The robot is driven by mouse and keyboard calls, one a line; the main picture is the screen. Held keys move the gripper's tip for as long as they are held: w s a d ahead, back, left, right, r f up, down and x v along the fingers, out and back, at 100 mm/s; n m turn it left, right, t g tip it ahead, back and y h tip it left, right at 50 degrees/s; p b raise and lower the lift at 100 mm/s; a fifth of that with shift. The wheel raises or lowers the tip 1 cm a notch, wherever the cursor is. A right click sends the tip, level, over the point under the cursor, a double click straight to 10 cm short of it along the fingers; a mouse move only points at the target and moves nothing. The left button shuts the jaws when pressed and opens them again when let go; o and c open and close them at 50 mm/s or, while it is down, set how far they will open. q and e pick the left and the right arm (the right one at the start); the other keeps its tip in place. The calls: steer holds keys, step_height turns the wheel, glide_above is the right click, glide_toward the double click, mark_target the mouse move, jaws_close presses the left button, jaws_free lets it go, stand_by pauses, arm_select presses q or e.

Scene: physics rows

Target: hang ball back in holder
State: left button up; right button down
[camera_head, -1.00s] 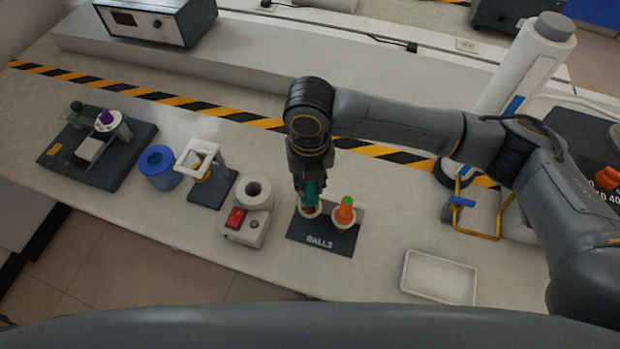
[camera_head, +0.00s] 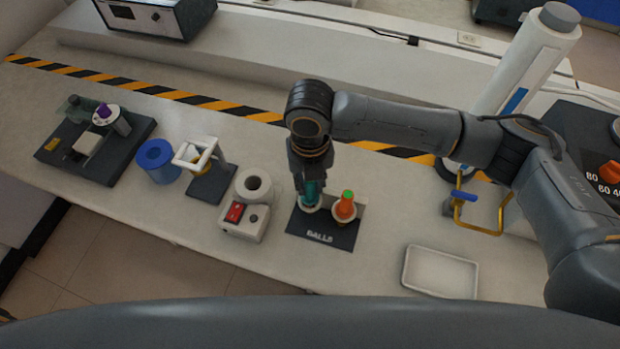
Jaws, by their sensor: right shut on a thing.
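The ball holder is a dark plate (camera_head: 330,234) marked "BALLS" with two round seats. An orange ball piece with a green top (camera_head: 345,203) stands in the right seat. My right gripper (camera_head: 311,196) points down over the left seat (camera_head: 307,208) and is shut on a teal-topped ball piece (camera_head: 313,188). The fingers hide most of this piece, and its lower end is at the seat. I cannot tell whether it rests fully in it. My left gripper is not in view.
A white tray (camera_head: 440,271) lies at right, near a yellow-framed burner stand (camera_head: 482,217). Bare table lies between tray and holder.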

steer(key=shift+f, duration=0.6)
steer(key=c, duration=0.7)
jaws_free()
steer(key=shift+r, duration=0.15)
step_height(320, 180, up, 7)
steer(key=p, duration=0.7)
steer(key=shift+f, duration=0.2)
